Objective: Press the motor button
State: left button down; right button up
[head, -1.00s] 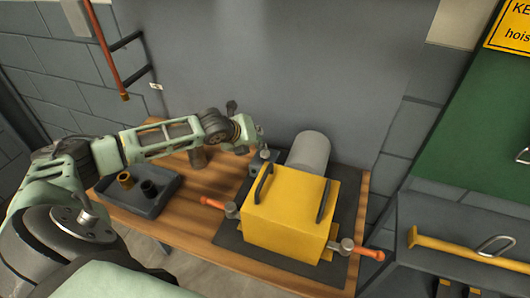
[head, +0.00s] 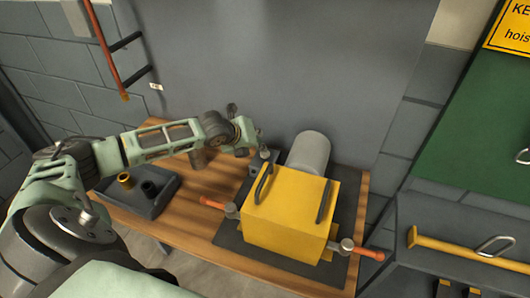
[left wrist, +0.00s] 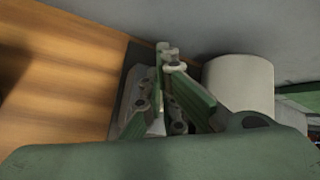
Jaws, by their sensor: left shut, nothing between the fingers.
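The grey cylindrical motor (head: 309,152) lies behind the yellow casing (head: 288,212) on the bench. A small dark grey box (head: 255,170) stands left of the motor, at the casing's back left corner. My left gripper (head: 263,153) is shut and empty, just above or at this box. I cannot tell whether it touches it. In the left wrist view the closed fingertips (left wrist: 169,53) point away from the camera, with the pale motor (left wrist: 240,84) to their right. The button itself is not clearly visible; the gripper hides that spot. My right gripper is not in view.
The casing has black handles and orange-handled clamps (head: 362,251) at its sides, on a dark mat (head: 228,238). A grey tray (head: 151,205) with a brass and a black bush stands left on the wooden bench (head: 195,226). The wall is close behind.

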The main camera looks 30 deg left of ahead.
pick_arm(q)
jog(key=shift+f, duration=0.4)
dwell(0.6)
jog(key=shift+r, duration=0.1)
jog(key=shift+r+p, duration=0.65)
jog(key=shift+p, duration=0.2)
notch_tip(320, 180, up, 6)
jog(key=p, duration=0.6)
dwell(0.3)
